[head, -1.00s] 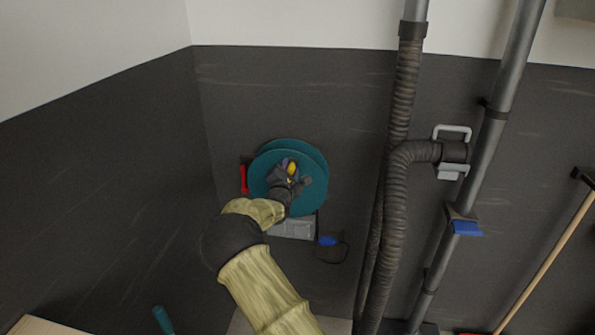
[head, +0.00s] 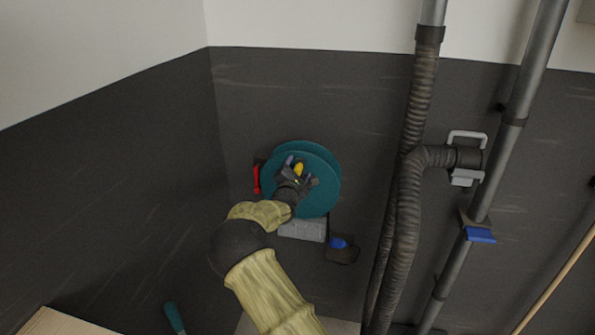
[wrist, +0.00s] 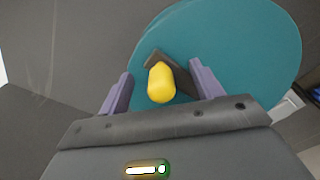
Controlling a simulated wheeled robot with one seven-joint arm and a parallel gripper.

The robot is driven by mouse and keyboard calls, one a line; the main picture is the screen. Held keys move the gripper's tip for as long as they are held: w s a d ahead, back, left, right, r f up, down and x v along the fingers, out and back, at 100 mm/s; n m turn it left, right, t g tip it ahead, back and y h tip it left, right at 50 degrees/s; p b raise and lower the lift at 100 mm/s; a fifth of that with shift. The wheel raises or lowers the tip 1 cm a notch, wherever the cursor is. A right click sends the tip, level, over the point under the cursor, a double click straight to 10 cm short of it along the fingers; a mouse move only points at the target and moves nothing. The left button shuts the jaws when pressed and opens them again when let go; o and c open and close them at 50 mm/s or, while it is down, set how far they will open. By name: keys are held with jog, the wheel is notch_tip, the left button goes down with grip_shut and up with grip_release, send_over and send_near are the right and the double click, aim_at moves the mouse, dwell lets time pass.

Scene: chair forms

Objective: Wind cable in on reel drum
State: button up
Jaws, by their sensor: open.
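The reel drum has teal round flanges (head: 322,190) and is mounted at the dark wall; it also fills much of the wrist view (wrist: 235,45). A yellow crank knob (head: 298,169) stands out from the drum's front on a dark arm. In the wrist view the yellow knob (wrist: 161,82) lies between my two purple fingers, with a gap on both sides. My gripper (wrist: 160,88) is open around the knob and not closed on it. In the head view my gripper (head: 294,172) is in front of the drum and hides its middle. I cannot make out wound cable on the drum.
A red part (head: 256,180) is left of the drum. A grey block (head: 302,230) and a blue plug-like piece (head: 338,243) are below it. A ribbed hose (head: 409,200) and metal pipe (head: 515,120) run down at the right. Open wall lies left.

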jog(key=p+v, duration=0.1)
jog(key=v, duration=0.9)
jog(key=shift+p, duration=0.3)
jog(key=shift+d, duration=0.1)
